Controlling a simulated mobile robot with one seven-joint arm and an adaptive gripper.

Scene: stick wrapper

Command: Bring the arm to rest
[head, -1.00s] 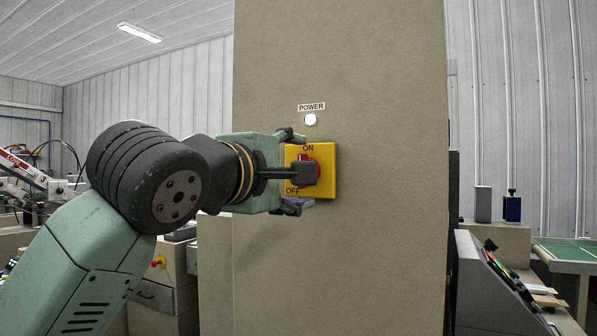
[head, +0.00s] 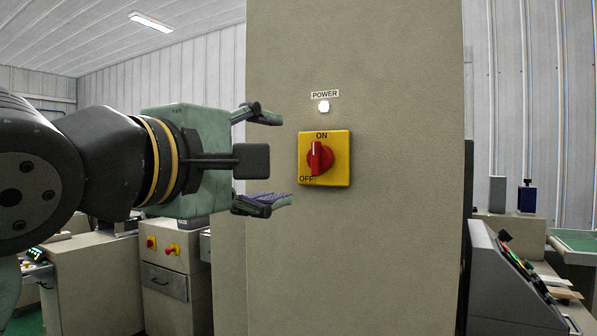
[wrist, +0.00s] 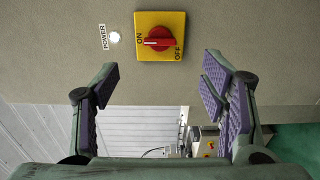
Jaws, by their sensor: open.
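My gripper (head: 262,160) is open and empty, to the left of the power switch and apart from it. Its two fingers also show spread wide in the wrist view (wrist: 160,88). The switch is a yellow plate (head: 341,172) with a red rotary knob (head: 319,158), marked ON above and OFF below. The knob's pale pointer line stands nearly upright, toward ON. In the wrist view the red knob (wrist: 160,43) lies beyond the fingertips, its line toward ON. A white lamp (head: 323,107) under the POWER label is bright.
The switch is on a tall beige cabinet (head: 400,240). A sloped control console (head: 505,275) stands at the right. Low cabinets (head: 170,280) with red and yellow buttons stand at the left, below my arm. Open air lies between my fingers and the cabinet face.

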